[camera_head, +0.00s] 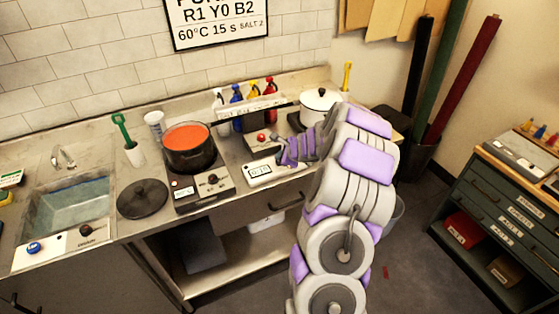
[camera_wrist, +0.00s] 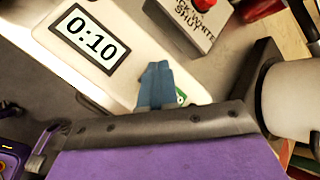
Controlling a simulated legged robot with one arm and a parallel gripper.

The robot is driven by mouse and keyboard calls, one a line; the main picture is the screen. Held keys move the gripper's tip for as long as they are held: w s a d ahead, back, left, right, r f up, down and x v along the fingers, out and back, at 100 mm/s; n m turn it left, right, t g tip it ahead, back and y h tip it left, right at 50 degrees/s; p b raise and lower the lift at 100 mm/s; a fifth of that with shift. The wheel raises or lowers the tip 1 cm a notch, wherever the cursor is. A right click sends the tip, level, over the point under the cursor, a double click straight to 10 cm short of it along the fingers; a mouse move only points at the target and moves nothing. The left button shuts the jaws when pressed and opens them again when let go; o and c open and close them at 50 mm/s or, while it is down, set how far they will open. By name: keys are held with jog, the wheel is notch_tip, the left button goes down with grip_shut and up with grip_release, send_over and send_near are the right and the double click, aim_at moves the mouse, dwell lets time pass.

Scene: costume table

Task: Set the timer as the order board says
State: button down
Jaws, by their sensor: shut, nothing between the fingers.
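The white timer (camera_head: 258,173) lies on the counter right of the hot plate. In the wrist view its display (camera_wrist: 91,45) reads 0:10. A green button (camera_wrist: 181,97) on the timer is partly hidden by my fingers. My gripper (camera_wrist: 157,80) is shut and empty, its blue fingertips over the timer's face beside the green button. I cannot tell whether they touch it. In the head view my gripper (camera_head: 281,156) is just above the timer's right end. The order board (camera_head: 215,22) on the wall reads "R1 Y0 B2" and "60°C 15 s SALT 2"; its top is cut off.
A pot of red liquid (camera_head: 188,146) stands on the hot plate (camera_head: 203,187). A box with a red button (camera_head: 262,139) sits behind the timer. Coloured bottles (camera_head: 252,90) stand in a rack behind it. A white lidded pot (camera_head: 318,105) stands to the right.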

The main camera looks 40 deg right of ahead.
jog(key=shift+r+p, duration=0.6)
jog(key=shift+r, duration=0.1)
jog(key=shift+r, duration=0.1)
notch_tip(320, 180, up, 5)
jog(key=p, duration=0.5)
dwell(2.3)
